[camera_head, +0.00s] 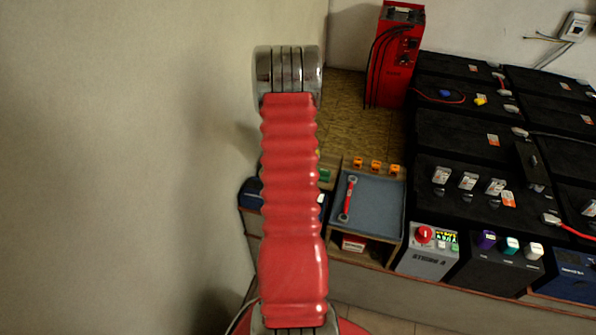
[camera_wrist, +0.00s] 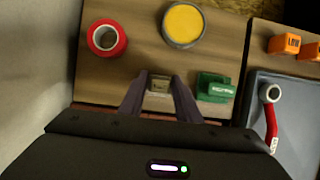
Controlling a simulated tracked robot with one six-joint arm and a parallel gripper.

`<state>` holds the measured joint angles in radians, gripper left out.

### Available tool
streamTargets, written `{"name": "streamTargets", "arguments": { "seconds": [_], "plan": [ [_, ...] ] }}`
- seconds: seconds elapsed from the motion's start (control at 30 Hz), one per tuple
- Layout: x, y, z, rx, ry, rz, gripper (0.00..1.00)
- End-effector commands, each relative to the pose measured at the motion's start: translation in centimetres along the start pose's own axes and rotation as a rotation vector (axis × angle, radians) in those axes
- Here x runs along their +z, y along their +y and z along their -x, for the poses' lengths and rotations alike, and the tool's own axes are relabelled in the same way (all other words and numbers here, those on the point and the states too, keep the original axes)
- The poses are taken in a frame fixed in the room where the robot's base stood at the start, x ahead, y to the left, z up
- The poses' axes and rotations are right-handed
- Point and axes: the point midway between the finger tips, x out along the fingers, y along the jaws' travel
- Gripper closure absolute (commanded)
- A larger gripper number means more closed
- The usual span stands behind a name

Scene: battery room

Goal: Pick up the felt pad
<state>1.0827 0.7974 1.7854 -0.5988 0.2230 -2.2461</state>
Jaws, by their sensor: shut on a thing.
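In the wrist view, my gripper (camera_wrist: 161,82) is over a wooden board, its two dark fingers on either side of a small pale grey-beige block, which looks like the felt pad (camera_wrist: 160,85). The fingers are shut on it. Its lower part is hidden between the fingers, and I cannot tell whether it touches the board. In the head view, my red arm hides the gripper and the pad.
Around the gripper on the board (camera_wrist: 120,72) are a red tape roll (camera_wrist: 106,38), a yellow-topped round tin (camera_wrist: 183,24) and a green block (camera_wrist: 214,87) close at right. Further right are orange blocks (camera_wrist: 284,43) and a tray (camera_head: 378,210) holding a red-handled wrench (camera_head: 348,199).

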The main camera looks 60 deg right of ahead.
Motion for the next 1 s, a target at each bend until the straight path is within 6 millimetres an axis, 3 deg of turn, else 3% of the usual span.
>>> {"name": "streamTargets", "arguments": {
  "seconds": [0.37,0.8,1.0],
  "plan": [
    [0.6,0.0,1.2,0.0,-0.002,-0.001,0.91],
    [3.1,0.1,7.5,0.001,-0.003,-0.001,0.91],
    [3.8,0.0,9.1,0.0,-0.001,0.0,0.91]
  ]
}}
